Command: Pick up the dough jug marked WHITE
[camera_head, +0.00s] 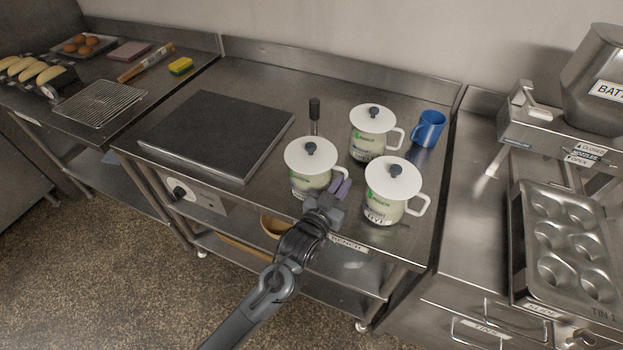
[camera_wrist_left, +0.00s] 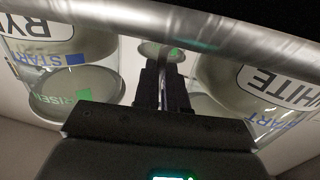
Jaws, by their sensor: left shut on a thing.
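The WHITE dough jug (camera_head: 309,158) has a white lid with a dark knob and stands at the front of the bench, left of the other two jugs. Its WHITE label (camera_wrist_left: 287,87) reads upside down in the left wrist view. My left gripper (camera_head: 340,190) is shut on this jug's handle, at its right side; the fingers hide most of the handle. The wrist view shows the fingers (camera_wrist_left: 163,88) between two jugs. I cannot tell whether the jug is clear of the bench. My right gripper is not in view.
The RYE jug (camera_head: 392,181) stands close on the right, its handle pointing right. A third jug (camera_head: 373,125) is behind, and a blue mug (camera_head: 429,128) at the back right. A dark-handled tool (camera_head: 314,110) is behind the WHITE jug. A dark slab (camera_head: 220,132) fills the left.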

